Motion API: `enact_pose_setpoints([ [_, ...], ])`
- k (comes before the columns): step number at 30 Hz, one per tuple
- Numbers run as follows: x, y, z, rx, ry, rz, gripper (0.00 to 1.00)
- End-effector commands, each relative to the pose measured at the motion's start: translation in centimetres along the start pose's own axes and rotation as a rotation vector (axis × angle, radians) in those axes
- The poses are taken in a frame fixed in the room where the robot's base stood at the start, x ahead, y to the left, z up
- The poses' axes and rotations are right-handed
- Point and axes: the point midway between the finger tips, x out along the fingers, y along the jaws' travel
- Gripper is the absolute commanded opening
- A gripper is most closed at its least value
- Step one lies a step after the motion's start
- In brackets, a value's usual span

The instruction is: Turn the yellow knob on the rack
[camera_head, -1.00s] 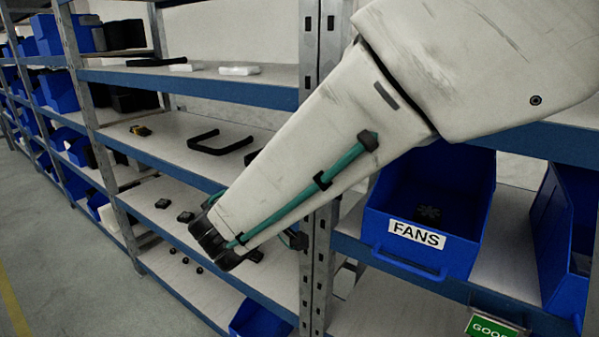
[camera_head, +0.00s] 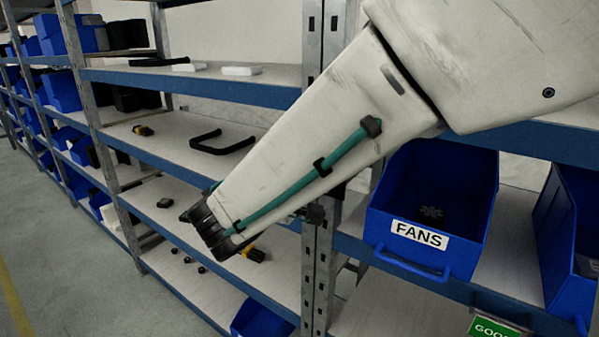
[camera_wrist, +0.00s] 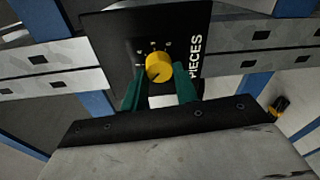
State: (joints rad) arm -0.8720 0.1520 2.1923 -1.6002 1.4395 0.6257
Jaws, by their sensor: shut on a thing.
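The yellow knob (camera_wrist: 158,66) sits on a black panel (camera_wrist: 112,42) in the wrist view. Small white marks are arranged above it, and the word "PIECES" runs up the panel's right side. My gripper (camera_wrist: 159,84) has green fingers on the left and right of the knob, shut on it. A dark line shows on the knob's face, pointing toward its lower left. In the head view my arm covers the knob and panel, and the fingers cannot be made out.
The panel is in front of grey perforated rack posts (camera_wrist: 245,50). A blue bin (camera_head: 432,210) labelled FANS stands right of my arm. The aisle floor (camera_head: 50,240) at left is clear.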

Motion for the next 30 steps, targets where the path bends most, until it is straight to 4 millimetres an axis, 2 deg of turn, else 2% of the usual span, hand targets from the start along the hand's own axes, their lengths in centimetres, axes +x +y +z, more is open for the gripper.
enact_pose_setpoints([
  [15,0.15,-0.13,0.18,-0.448,-0.035,-0.043,0.07],
  [22,0.14,-0.07,0.16,-0.574,-0.043,-0.052,0.07],
  [30,0.13,-0.01,0.13,-0.642,-0.046,-0.058,0.07],
])
